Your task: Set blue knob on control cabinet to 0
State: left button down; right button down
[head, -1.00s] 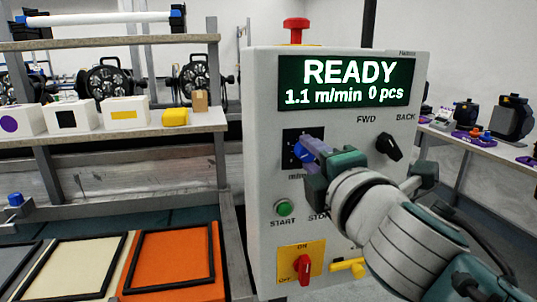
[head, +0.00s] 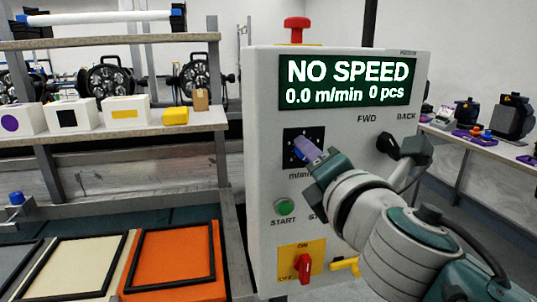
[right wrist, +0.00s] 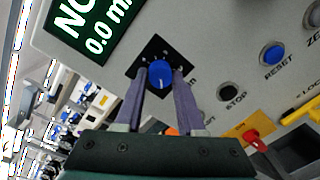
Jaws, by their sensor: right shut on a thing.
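The grey control cabinet (head: 262,130) stands in the middle of the head view. Its green display (head: 346,82) reads NO SPEED, 0.0 m/min and 0 pcs. The blue knob (right wrist: 160,73) sits on a black dial plate, and in the head view it is mostly hidden behind my right gripper's fingers. My right gripper (head: 308,151) is at the knob; in the right wrist view its two purple-grey fingers lie on either side of the knob, shut on it. The knob's white mark shows toward its lower side in that view. My left gripper is not in view.
A green START button (head: 284,207), a black FWD/BACK switch (head: 388,146), a red ON/OFF switch (head: 304,268) and a red mushroom button (head: 297,24) are on the cabinet. A blue RESET button (right wrist: 273,54) shows in the wrist view. A shelf (head: 110,134) with boxes stands left.

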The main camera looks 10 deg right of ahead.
jog(key=c, duration=0.5)
grip_release()
jog(key=s, duration=1)
jog(key=shift+r, duration=0.2)
